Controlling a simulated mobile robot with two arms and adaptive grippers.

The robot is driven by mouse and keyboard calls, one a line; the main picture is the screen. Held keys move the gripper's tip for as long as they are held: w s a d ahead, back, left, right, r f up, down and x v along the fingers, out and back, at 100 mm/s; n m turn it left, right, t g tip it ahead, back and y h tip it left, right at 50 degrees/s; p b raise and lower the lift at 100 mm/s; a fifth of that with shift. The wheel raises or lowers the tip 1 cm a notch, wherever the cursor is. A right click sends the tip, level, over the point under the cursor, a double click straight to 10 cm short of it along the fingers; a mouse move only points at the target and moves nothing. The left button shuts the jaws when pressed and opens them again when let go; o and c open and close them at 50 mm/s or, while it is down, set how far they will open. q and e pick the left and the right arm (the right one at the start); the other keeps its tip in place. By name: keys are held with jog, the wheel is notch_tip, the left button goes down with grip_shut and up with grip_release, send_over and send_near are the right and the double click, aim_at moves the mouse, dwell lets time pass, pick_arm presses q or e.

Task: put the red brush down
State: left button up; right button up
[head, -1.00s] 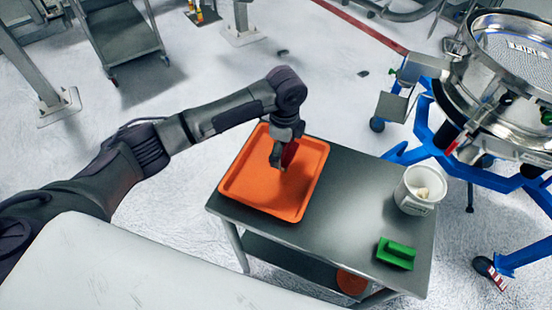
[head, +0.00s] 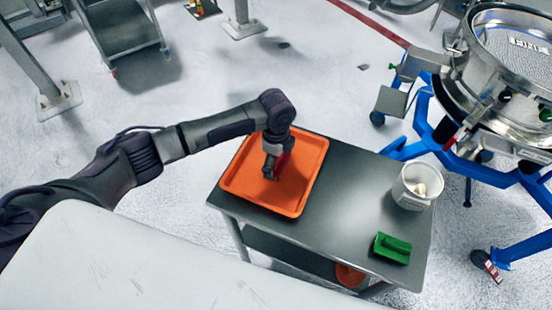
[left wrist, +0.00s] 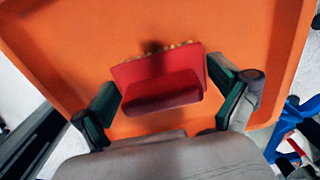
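The red brush (left wrist: 160,82) is over the orange tray (left wrist: 70,40), between the fingers of my left gripper (left wrist: 168,100) in the left wrist view. The fingers are spread, with a narrow gap on each side of the brush's handle. Tan bristles show along the brush's far edge. In the head view my left gripper (head: 269,172) points down low over the middle of the orange tray (head: 309,158), and a sliver of the red brush (head: 284,160) shows beside it. The brush looks close to the tray floor; contact is hard to tell. My right gripper is out of view.
The tray lies on the left part of a dark metal table (head: 350,200). A white tub (head: 408,197) with pale contents and a green brush (head: 392,248) stand on its right part. A steel sifter (head: 500,95) on a blue frame (head: 422,130) is at the right.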

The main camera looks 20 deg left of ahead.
pick_arm(q)
jog(key=shift+r, duration=0.2)
notch_tip(320, 180, up, 12)
jog(key=shift+f+b, duration=0.1)
jog(key=shift+b, duration=1.05)
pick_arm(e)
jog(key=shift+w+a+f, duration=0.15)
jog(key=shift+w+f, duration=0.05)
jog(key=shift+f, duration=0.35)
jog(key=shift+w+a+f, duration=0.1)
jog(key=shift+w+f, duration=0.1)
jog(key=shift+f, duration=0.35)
pick_arm(q)
jog(key=shift+d, duration=0.1)
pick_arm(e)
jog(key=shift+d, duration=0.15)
